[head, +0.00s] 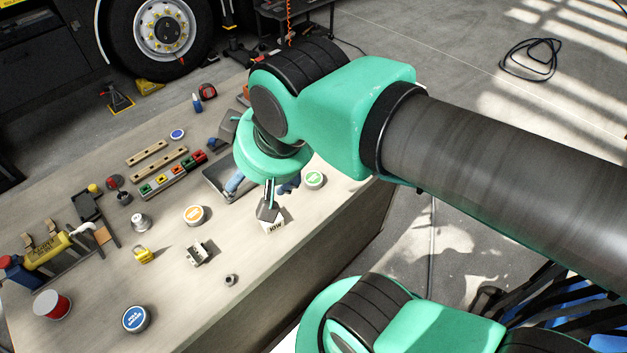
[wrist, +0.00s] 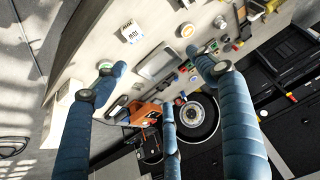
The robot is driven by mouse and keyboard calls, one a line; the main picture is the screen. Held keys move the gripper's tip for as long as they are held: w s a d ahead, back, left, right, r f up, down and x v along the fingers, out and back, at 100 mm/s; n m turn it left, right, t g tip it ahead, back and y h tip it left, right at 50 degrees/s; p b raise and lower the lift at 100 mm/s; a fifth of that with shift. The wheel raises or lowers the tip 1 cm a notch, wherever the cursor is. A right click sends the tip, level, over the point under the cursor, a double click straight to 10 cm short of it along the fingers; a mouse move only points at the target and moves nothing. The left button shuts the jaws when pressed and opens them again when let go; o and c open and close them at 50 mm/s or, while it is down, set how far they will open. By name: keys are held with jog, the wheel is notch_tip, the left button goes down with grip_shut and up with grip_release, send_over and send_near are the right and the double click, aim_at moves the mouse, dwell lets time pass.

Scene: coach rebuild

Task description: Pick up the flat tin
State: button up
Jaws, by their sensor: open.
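Several flat round tins stand apart on the workbench, and I cannot tell which one the task means. A green-labelled tin (head: 314,179) is near the front edge, just right of my gripper (head: 264,187). An orange-labelled tin (head: 193,215) lies to the left, a blue-labelled tin (head: 135,319) nearer, and a small blue-topped tin (head: 177,134) farther back. In the wrist view, my gripper's blue fingers (wrist: 155,84) are spread, with nothing between them. There the green tin (wrist: 106,65) shows beside the left fingertip, and the orange tin (wrist: 187,30) is above the right finger.
A white box (head: 272,224) stands below my gripper, beside a grey tray (head: 220,181). A metal bracket (head: 199,254), yellow padlock (head: 142,255), socket rail (head: 172,179) and red-and-white spool (head: 52,305) are on the workbench (head: 190,315). Its near middle has bare room.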

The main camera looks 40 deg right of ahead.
jog(key=m+g+p, duration=0.1)
jog(key=g+p, duration=0.2)
jog(key=g, duration=0.3)
send_over(313, 178)
notch_tip(313, 178, down, 22)
jog(key=shift+f+b, duration=0.65)
jog(key=shift+f, duration=3.5)
jog(key=shift+f, duration=0.1)
